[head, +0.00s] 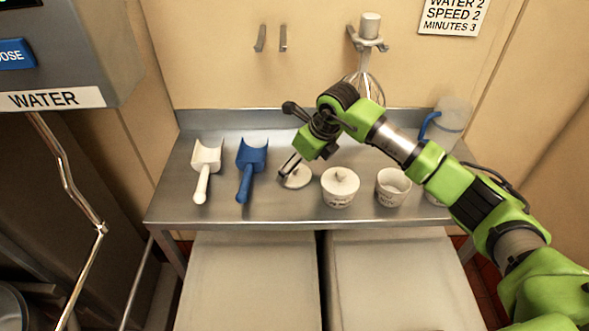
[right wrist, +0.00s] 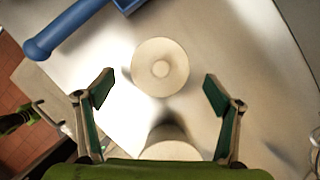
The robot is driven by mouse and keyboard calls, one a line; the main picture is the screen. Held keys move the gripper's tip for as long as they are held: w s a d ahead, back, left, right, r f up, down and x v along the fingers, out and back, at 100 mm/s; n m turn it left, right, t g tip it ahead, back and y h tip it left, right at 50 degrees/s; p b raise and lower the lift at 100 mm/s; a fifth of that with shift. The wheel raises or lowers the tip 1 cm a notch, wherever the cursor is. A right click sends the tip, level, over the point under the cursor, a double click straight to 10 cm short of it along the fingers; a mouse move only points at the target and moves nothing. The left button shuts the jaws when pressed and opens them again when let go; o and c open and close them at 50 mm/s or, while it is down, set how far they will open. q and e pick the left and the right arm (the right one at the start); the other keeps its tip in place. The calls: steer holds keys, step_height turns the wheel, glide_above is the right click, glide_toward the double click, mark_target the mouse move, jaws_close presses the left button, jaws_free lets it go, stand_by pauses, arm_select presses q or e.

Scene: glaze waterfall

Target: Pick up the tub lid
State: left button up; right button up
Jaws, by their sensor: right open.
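A round off-white tub lid with a small centre knob (head: 298,180) lies flat on the steel table. It also shows in the right wrist view (right wrist: 160,67), centred between and just beyond the fingertips. My right gripper (head: 290,165) is open and empty above the lid, with its fingers (right wrist: 159,92) spread wider than the lid. A white tub with a lid on it (head: 340,190) stands to the right of the loose lid. An open white tub (head: 392,187) stands further right.
A white scoop (head: 206,157) and a blue scoop (head: 250,170) lie left of the lid. A clear jug with a blue handle (head: 452,115) stands at the back right, and a whisk (head: 368,85) hangs on the wall behind. The steel table (head: 170,205) is bare at its front left.

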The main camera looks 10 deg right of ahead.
steer(key=shift+w+a+f, duration=0.2)
steer(key=shift+w+f, duration=0.05)
steer(key=shift+f, duration=0.3)
steer(key=shift+w+a+f, duration=0.1)
steer(key=shift+w+f, duration=0.05)
steer(key=shift+f, duration=0.3)
steer(key=c, duration=0.9)
arm_select(q)
steer(key=shift+s+r, duration=0.25)
steer(key=shift+s, duration=0.4)
arm_select(e)
steer(key=shift+r, duration=0.1)
